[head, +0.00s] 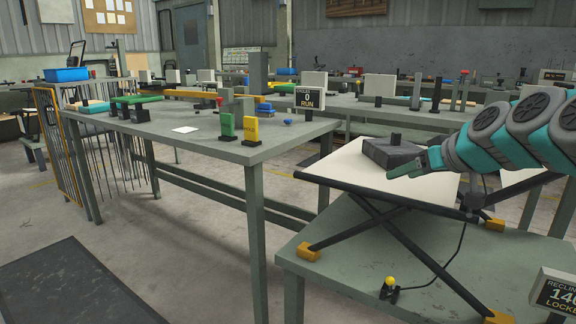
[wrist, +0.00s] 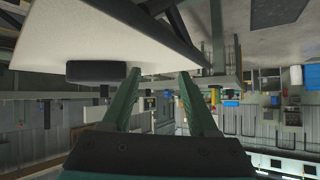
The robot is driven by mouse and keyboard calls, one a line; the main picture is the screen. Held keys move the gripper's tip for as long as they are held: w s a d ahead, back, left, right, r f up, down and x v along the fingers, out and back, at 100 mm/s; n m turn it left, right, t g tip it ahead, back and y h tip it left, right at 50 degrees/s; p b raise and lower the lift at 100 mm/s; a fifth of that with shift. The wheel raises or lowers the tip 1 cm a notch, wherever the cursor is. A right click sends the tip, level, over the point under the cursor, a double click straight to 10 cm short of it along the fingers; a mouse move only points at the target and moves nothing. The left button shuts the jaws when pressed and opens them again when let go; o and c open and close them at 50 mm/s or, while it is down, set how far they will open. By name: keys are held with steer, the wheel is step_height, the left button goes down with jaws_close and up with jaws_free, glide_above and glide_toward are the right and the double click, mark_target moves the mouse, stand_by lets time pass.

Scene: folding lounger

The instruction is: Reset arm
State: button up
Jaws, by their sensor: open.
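The folding lounger stands on a low green table at the right of the head view, its cream panel (head: 345,163) on crossed dark legs with orange feet. A dark grey block (head: 392,153) with a small upright stub lies on the panel. My gripper (head: 412,165) reaches in from the right, beside the block and over the panel. In the wrist view, my gripper (wrist: 158,74) has its two green fingers apart with nothing between them. That view looks upside down and shows the pale panel (wrist: 110,35) and a dark rounded pad (wrist: 97,72). I cannot tell whether a finger touches anything.
A sign (head: 555,293) reads "RECLIN", "140" and "LOCKED", cut off at the right. A yellow-knobbed lever (head: 389,286) stands on the low table (head: 345,265). A long workbench (head: 205,143) with green and yellow blocks stands left.

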steer(key=s+a+f+g+h+p, duration=0.1)
steer(key=s+a+f+g, duration=0.2)
steer(key=s+a+f, duration=0.5)
steer(key=s+a+f+g+p, duration=0.1)
steer(key=s+a+f+g, duration=0.4)
steer(key=s, duration=0.4)
steer(key=s+d+f+m+g+h+p, duration=0.1)
steer(key=s+f, duration=0.4)
steer(key=s, duration=0.5)
steer(key=s+d+f+m+g+h, duration=0.1)
steer(key=s+f, duration=0.4)
steer(key=s, duration=0.5)
steer(key=shift+s+d+f+m+g+h+p, duration=0.2)
steer(key=shift+d+m+g+h+p, duration=0.2)
steer(key=shift+g, duration=0.5)
